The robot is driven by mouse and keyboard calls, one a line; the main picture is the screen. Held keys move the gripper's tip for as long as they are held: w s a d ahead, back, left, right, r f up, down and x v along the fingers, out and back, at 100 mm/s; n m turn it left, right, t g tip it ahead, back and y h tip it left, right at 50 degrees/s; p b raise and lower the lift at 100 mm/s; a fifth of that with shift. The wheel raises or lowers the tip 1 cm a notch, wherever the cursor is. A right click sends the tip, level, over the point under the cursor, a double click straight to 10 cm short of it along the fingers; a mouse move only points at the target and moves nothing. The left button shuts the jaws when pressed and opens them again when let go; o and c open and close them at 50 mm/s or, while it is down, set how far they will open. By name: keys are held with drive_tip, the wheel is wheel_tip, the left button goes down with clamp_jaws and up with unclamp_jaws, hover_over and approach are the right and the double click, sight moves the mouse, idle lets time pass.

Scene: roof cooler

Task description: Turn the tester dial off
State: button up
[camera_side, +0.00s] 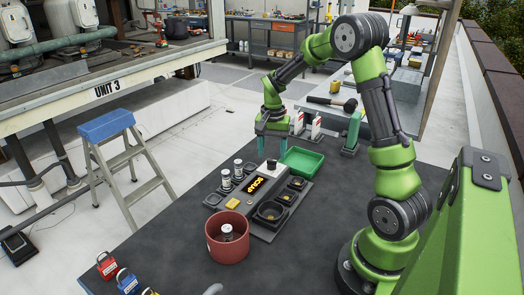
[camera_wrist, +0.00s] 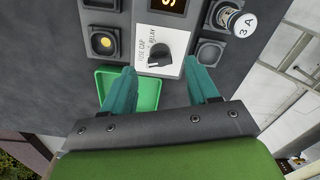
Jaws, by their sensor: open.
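The tester (camera_side: 258,193) lies on the dark bench with a lit orange display. Its dial (camera_wrist: 158,52) is a dark round knob on a white plate printed with words that include RELAY. In the side view the dial (camera_side: 271,164) is a small dark knob at the tester's far end. I cannot tell which setting it points to. My gripper (camera_side: 272,150) hangs fingers down over that end of the tester. In the wrist view the teal fingers of my gripper (camera_wrist: 160,70) are spread apart and empty, with the dial just beyond the gap between their tips.
A green tray (camera_side: 302,162) stands close beside the tester. Dark sockets (camera_side: 270,211) and silver cylinders (camera_side: 226,178) flank the display. A red pot (camera_side: 228,247) stands in front. Padlocks (camera_side: 107,265) lie at the bench's near left.

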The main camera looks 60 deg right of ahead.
sight(272, 160)
drive_tip(key=shift+f, duration=1.9)
drive_tip(key=c, duration=1)
drive_tip(key=shift+c, duration=0.2)
drive_tip(key=shift+n, duration=0.4)
drive_tip(key=n, duration=0.3)
drive_tip(key=shift+n, duration=2.4)
drive_tip(key=o, duration=1)
